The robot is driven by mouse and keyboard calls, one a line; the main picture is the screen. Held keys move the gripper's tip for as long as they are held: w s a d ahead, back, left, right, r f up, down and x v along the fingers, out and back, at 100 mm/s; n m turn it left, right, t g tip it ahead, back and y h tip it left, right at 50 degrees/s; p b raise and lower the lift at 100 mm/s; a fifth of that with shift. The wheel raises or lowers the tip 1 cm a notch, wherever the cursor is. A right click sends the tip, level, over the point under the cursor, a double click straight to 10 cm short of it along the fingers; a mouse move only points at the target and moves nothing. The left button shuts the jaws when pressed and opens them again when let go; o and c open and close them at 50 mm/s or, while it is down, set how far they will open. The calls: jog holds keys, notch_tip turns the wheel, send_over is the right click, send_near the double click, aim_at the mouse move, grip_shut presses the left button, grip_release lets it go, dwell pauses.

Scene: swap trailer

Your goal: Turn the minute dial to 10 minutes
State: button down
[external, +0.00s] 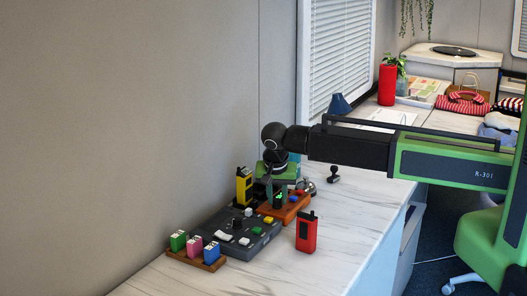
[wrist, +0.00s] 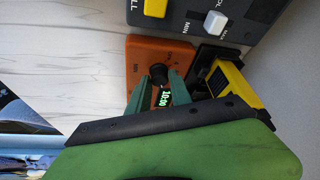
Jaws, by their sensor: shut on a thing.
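The orange timer box (wrist: 140,54) lies on the marble-look counter. In the external view the orange box (external: 296,208) sits behind the grey console. Its black minute dial (wrist: 158,72) stands between the two green fingertips of my gripper (wrist: 159,78), which is shut on it. A small green lit display (wrist: 165,98) below the dial in the wrist view appears to read 10:00. In the external view my gripper (external: 270,185) points down at the orange box, and the dial is hard to make out there.
A grey console (external: 235,232) with buttons and levers adjoins the box. A yellow handset (external: 244,186) stands close by, and a red handset (external: 307,232) stands to the right. A wooden tray (external: 196,258) holds coloured blocks. The counter's front right is clear.

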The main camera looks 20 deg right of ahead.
jog(key=shift+s, duration=0.1)
jog(key=c, duration=1.2)
grip_release()
jog(key=p+v, duration=1.6)
jog(key=v, duration=0.1)
jog(key=shift+r, duration=0.2)
jog(key=shift+f, duration=0.1)
